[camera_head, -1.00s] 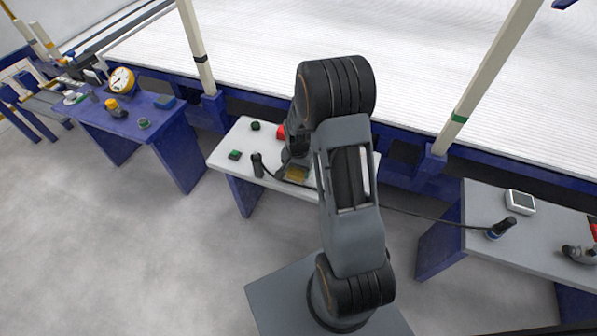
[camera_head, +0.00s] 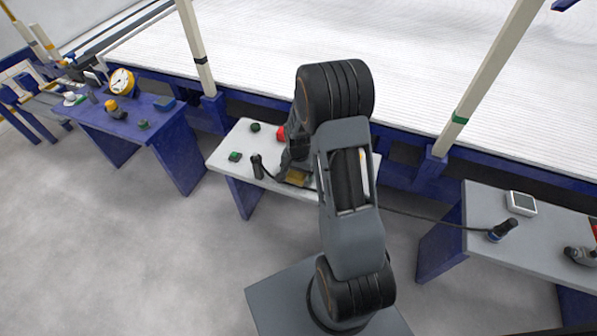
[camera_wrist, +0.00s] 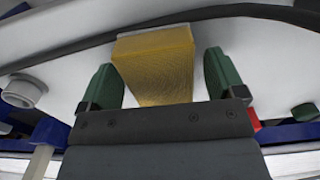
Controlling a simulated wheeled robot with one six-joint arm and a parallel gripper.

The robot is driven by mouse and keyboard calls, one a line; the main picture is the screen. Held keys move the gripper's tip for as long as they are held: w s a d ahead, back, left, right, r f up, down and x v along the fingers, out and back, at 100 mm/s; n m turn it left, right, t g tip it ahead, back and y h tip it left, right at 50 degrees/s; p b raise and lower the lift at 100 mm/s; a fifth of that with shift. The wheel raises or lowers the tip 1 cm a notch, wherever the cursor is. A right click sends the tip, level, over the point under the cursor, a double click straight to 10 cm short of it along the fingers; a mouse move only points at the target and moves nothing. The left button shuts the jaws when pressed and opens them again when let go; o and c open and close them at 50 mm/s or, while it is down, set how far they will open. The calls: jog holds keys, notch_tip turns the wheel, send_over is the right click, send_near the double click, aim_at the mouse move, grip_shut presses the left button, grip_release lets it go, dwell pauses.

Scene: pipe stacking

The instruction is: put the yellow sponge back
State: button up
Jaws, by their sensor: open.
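The yellow sponge (camera_head: 297,177) lies on the white table (camera_head: 222,158) in the middle of the head view, partly hidden by my arm. In the wrist view the sponge (camera_wrist: 155,58) appears between the two green fingertips of my gripper (camera_wrist: 161,82). The gripper is open. A narrow gap shows between the sponge and the right fingertip; the left fingertip overlaps its edge in the picture, and I cannot tell if they touch. In the head view my gripper (camera_head: 297,160) is low over the table and mostly hidden by my arm.
A blue table (camera_head: 165,122) stands left, a grey table (camera_head: 475,208) right.

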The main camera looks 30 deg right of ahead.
notch_tip(320, 180, up, 12)
jog(key=p, duration=0.4)
jog(key=s+a+r+n+t, duration=0.1)
jog(key=s+a+r+n, duration=0.3)
jog(key=s+r, duration=0.3)
jog(key=s+a+r+n+t, duration=0.2)
jog(key=s+a+r+n, duration=0.2)
jog(key=s, duration=0.4)
notch_tip(320, 180, up, 3)
jog(key=shift+a+f+n, duration=0.1)
jog(key=shift+a+n, duration=0.1)
jog(key=shift+n, duration=0.5)
